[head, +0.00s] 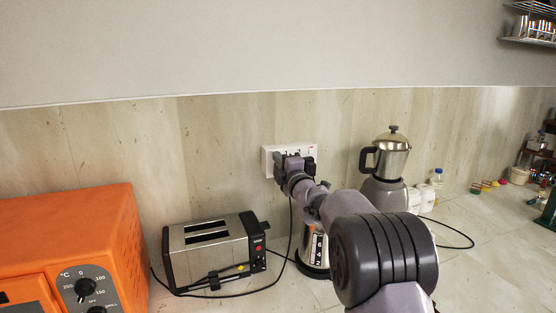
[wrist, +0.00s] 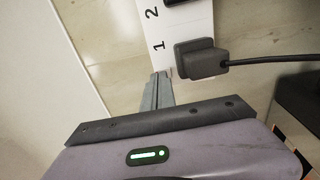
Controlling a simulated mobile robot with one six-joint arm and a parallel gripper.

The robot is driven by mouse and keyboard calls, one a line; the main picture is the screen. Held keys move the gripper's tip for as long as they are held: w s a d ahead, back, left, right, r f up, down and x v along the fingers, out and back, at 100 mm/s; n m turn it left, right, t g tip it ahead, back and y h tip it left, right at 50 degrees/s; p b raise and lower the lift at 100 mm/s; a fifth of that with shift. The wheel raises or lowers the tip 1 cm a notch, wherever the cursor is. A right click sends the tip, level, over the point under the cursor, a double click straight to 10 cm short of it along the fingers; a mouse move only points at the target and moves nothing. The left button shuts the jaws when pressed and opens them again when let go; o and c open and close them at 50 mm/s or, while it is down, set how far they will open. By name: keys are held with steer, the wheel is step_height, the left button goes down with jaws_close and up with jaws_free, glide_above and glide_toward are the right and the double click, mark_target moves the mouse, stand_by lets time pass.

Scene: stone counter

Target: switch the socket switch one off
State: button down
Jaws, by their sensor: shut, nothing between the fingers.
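The white wall socket panel (head: 268,157) is on the tiled wall, partly hidden behind my arm in the head view. In the wrist view the panel (wrist: 145,20) shows the printed numbers 1 and 2, with a dark plug (wrist: 197,58) in it beside the 1. My gripper (wrist: 162,78) is shut and empty. Its fingertips are at the panel's end, close to the number 1; I cannot tell whether they touch it. In the head view my gripper (head: 293,164) is in front of the panel. Switch one itself is not clearly visible.
A toaster (head: 210,252) stands below left of the panel, and an orange oven (head: 75,245) is at the far left. A steel mixer jar (head: 392,157) stands to the right. Black cables (head: 291,225) hang down to the counter, and another plug (wrist: 180,2) sits by the 2.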

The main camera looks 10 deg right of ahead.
steer(key=shift+w+r, duration=0.1)
steer(key=shift+w, duration=0.15)
steer(key=shift+w+a+r+g+p, duration=0.1)
steer(key=shift+r+g+p, duration=0.5)
steer(key=shift+p, duration=0.4)
steer(key=shift+r, duration=0.5)
stand_by(0.5)
steer(key=shift+f, duration=0.15)
